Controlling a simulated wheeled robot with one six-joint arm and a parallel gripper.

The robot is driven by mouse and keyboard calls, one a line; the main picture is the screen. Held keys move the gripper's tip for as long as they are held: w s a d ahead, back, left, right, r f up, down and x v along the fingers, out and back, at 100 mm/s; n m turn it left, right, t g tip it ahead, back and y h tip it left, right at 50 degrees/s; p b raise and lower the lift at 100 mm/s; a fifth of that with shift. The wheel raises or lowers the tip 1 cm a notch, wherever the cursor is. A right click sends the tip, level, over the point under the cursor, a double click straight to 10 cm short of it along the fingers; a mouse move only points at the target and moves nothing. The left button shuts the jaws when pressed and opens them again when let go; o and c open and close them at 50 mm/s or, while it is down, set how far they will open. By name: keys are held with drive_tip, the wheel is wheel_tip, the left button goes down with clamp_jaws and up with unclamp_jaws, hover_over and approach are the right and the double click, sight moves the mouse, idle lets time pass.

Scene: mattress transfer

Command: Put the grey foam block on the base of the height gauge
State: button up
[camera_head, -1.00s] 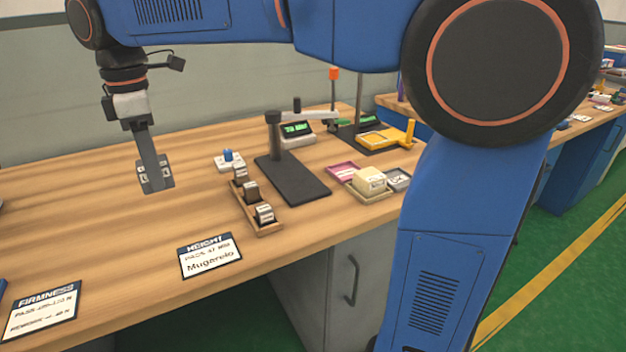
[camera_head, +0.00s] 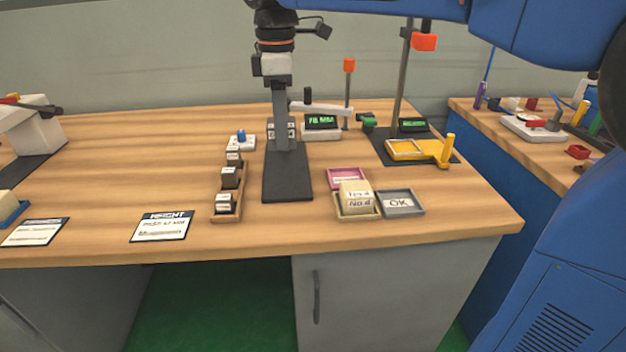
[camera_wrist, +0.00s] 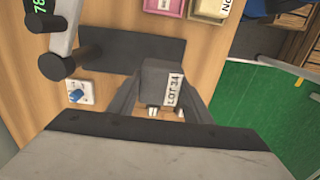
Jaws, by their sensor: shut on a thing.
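My gripper (camera_head: 283,140) is shut on the grey foam block (camera_wrist: 162,82), which carries a white "LOT 34" label in the wrist view. In the head view the gripper hangs pointing down in front of the height gauge, and its fingers partly hide the block. The height gauge has a flat dark base (camera_head: 288,185), a dark post and a pale arm (camera_head: 335,109). In the wrist view the base (camera_wrist: 135,52) lies beyond the block and is partly covered by it. The block looks held above the base; the exact gap cannot be told.
A wooden rack (camera_head: 238,208) with several small blocks stands left of the base. A white button box (camera_head: 243,144) is behind the rack. Pink, beige and grey "OK" (camera_head: 403,212) trays lie to the right. A yellow fixture (camera_head: 405,149) stands farther right.

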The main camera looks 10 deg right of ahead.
drive_tip(key=f, duration=0.5)
drive_tip(key=shift+d, duration=0.25)
drive_tip(key=shift+f, duration=2.45)
drive_tip(key=o, duration=1)
drive_tip(key=shift+f, duration=0.15)
drive_tip(key=shift+o, duration=0.2)
wheel_tip(320, 180, up, 12)
drive_tip(key=shift+r, duration=0.15)
drive_tip(key=shift+s, duration=0.15)
